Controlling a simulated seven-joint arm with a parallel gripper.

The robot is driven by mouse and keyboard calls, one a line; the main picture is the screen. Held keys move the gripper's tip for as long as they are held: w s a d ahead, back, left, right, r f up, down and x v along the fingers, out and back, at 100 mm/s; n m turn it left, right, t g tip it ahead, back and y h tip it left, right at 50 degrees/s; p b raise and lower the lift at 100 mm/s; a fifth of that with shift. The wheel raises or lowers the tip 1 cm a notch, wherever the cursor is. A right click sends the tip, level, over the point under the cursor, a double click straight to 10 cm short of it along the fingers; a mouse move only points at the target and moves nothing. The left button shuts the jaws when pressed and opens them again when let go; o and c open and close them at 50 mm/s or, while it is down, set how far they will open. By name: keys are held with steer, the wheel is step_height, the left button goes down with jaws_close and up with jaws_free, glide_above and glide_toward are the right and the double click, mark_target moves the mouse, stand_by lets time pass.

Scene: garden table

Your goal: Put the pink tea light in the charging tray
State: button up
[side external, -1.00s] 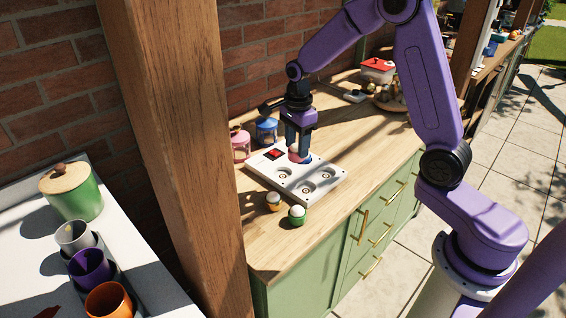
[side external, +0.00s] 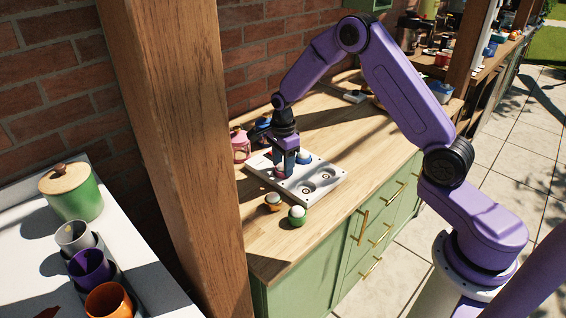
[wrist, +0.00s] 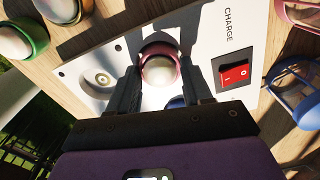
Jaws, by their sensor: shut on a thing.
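The pink tea light (side external: 281,172), with a pale round top, is between the fingers of my gripper (side external: 286,174). My gripper is shut on it. In the wrist view the pink tea light (wrist: 158,70) sits between both dark fingers, over the charging tray (wrist: 70,76). It is low at the left well position in the side view; I cannot tell whether it is fully seated. The white charging tray (side external: 291,191) lies on the wooden counter. A blue tea light (side external: 304,157) is in the well behind. Two wells in front and right are empty.
An orange-brown tea light (side external: 273,202) and a green tea light (side external: 297,216) stand in front of the tray. A pink lantern (side external: 240,146) and a blue lantern (wrist: 298,92) stand behind it. The tray has a red switch (wrist: 235,74).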

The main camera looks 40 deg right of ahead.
steer(key=o, duration=1)
steer(key=shift+f, duration=0.1)
